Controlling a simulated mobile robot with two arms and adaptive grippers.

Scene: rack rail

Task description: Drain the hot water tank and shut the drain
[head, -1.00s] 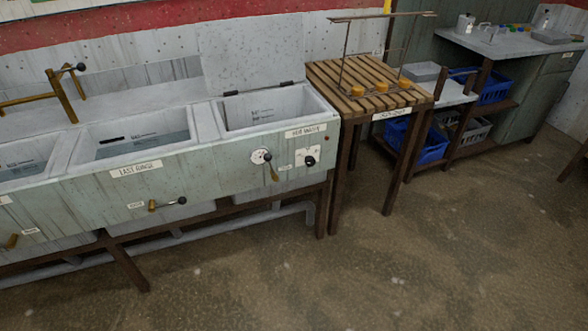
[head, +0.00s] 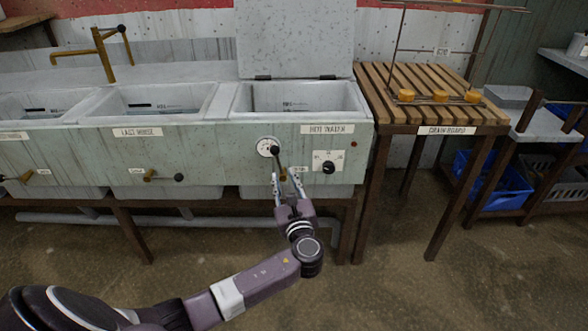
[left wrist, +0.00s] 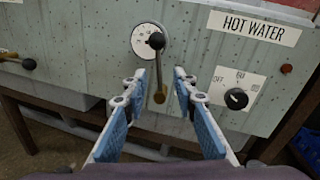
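The hot water tank (head: 335,142) is the right-hand basin of the long trough, with its lid (head: 290,40) standing open. I cannot tell the water level inside. My right gripper is out of view.
A control with a black knob (head: 328,167) sits right of the lever. Two other basins with brass-and-black levers (head: 165,177) are to the left. A slatted drain board (head: 430,85) with a wire rack stands to the right. Floor in front is open.

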